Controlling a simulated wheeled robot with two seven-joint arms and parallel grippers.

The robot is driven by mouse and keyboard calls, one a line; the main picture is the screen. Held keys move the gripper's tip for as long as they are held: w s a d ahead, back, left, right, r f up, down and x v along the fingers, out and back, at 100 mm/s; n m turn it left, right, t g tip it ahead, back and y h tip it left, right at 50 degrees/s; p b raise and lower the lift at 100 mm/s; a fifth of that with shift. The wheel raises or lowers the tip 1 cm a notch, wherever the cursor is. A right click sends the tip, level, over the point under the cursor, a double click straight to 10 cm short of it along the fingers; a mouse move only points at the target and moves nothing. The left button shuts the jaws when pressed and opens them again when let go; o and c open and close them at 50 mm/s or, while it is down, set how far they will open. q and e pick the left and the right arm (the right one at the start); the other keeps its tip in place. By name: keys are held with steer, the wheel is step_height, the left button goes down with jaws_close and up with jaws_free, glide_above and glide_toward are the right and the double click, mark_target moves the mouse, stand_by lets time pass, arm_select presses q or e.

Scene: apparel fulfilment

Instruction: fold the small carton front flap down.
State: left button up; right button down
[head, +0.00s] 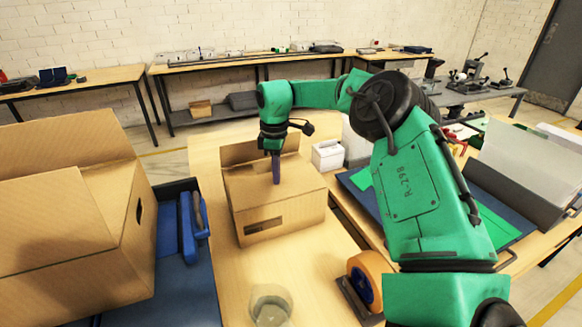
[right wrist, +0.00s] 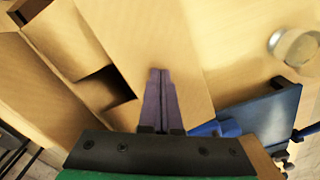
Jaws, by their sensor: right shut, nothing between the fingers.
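The small carton (head: 285,220) stands on the wooden table in the middle of the head view, with a dark slot in its front wall. A back flap (head: 243,150) stands up, and a panel that looks like the front flap (head: 258,186) lies roughly level across the top. My right gripper (head: 276,181) points down over this top, its purple fingers shut and empty. In the right wrist view the closed fingertips (right wrist: 160,72) are over a broad cardboard panel (right wrist: 140,35), with a dark gap (right wrist: 118,92) beside it. I cannot tell whether they touch. My left gripper is not in view.
A large open carton (head: 60,220) stands at left, beside a blue tape dispenser (head: 190,225). A clear cup (head: 270,304) and an orange tape roll (head: 368,278) are in front. A white box (head: 327,155) stands behind right. Bare table lies before the small carton.

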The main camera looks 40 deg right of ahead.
steer(key=shift+w+f, duration=0.2)
steer(key=shift+f, duration=0.1)
steer(key=shift+s, duration=0.1)
steer(key=shift+f+b, duration=0.4)
steer(key=shift+f, duration=0.05)
step_height(320, 180, up, 9)
steer(key=p, duration=0.5)
steer(key=shift+p, duration=0.4)
